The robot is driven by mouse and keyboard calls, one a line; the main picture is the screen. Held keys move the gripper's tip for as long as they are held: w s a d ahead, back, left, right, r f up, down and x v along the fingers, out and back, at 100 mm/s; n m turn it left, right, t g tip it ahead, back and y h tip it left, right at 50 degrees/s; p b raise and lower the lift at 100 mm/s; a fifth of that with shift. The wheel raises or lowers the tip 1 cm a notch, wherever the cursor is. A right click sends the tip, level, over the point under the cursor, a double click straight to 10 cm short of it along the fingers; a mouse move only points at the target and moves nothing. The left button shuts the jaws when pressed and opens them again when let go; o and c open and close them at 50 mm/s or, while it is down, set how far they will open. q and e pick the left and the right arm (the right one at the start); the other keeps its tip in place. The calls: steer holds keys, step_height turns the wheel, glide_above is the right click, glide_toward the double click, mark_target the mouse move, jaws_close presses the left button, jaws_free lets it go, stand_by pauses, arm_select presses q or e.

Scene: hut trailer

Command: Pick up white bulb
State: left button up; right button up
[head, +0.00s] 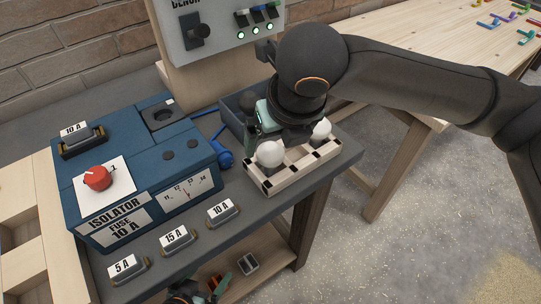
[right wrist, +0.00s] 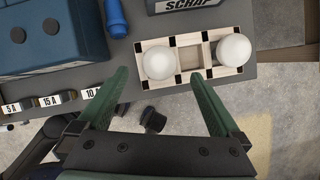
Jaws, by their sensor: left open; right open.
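Two round white bulbs sit in a pale wooden rack (head: 290,168) with dark corner pieces, on the bench. One bulb (head: 268,153) is in the left end and the other bulb (head: 321,130) in the right end. In the right wrist view the left bulb (right wrist: 160,62) and right bulb (right wrist: 233,50) flank an empty middle compartment of the rack (right wrist: 190,58). My right gripper (right wrist: 158,73) is open and empty, its green fingers spread above the rack's front; in the head view it partly hides the rack's back. My left gripper (head: 200,292) is low at the bottom edge, partly cut off.
A blue isolator box (head: 150,180) with a red knob stands left of the rack. Labelled fuses (head: 177,237) lie along the bench front. A blue bottle-like object (right wrist: 116,18) lies beside the rack. A scrap bin (right wrist: 185,5) stands behind it. The bench edge is close in front.

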mark_target(272, 150)
steer(key=x, duration=0.5)
steer(key=shift+f+b, duration=0.25)
steer(key=shift+b, duration=0.15)
steer(key=shift+r, duration=0.1)
steer(key=c, duration=1.1)
